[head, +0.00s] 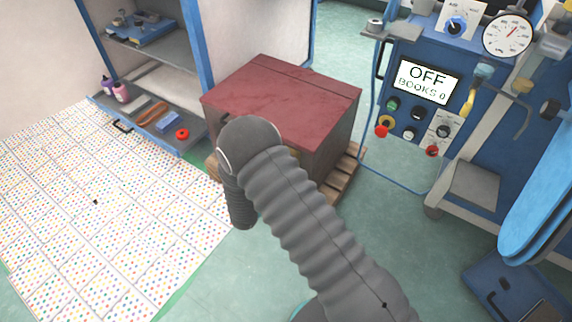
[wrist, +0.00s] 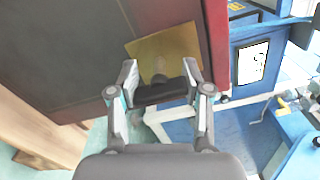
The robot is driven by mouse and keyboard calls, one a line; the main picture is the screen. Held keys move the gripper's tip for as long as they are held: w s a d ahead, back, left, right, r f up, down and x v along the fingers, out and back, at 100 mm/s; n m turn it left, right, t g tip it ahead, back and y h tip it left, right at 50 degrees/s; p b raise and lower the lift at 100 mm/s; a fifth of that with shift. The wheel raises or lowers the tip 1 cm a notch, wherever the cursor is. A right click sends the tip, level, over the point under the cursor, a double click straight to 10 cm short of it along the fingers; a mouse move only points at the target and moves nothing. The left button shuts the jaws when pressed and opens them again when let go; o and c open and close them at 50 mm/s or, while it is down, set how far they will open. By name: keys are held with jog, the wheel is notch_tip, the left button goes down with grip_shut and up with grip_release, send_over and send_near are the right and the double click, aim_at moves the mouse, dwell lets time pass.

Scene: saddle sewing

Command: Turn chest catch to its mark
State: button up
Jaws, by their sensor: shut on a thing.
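The chest (head: 280,95) is a dark red box with a closed lid on a wooden pallet, in the middle of the head view. In the wrist view the chest (wrist: 80,60) fills the upper left, with a brass plate (wrist: 165,50) on its face. The dark catch (wrist: 160,92) is a short bar in front of the plate, with a grey round part behind it. My gripper (wrist: 160,90) is shut on the catch, one finger at each end. Any mark on the plate is too faint to tell. In the head view my arm hides the catch and my gripper.
A blue machine (head: 425,85) with a screen reading OFF stands to the right. A shelf unit (head: 150,75) with an open drawer (head: 145,130) stands at the back left. A dotted sheet (head: 90,215) covers the left floor. Green floor (head: 215,270) is clear in front.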

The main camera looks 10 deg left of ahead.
jog(key=shift+w+a+r+n, duration=0.1)
jog(key=shift+r+n, duration=0.25)
jog(key=shift+n, duration=0.25)
jog(key=o, duration=1)
jog(key=shift+f, duration=0.1)
jog(key=shift+s+a, duration=0.25)
jog(key=shift+s, duration=0.4)
jog(key=v, duration=1)
jog(key=shift+s+a, duration=0.1)
jog(key=shift+s, duration=0.3)
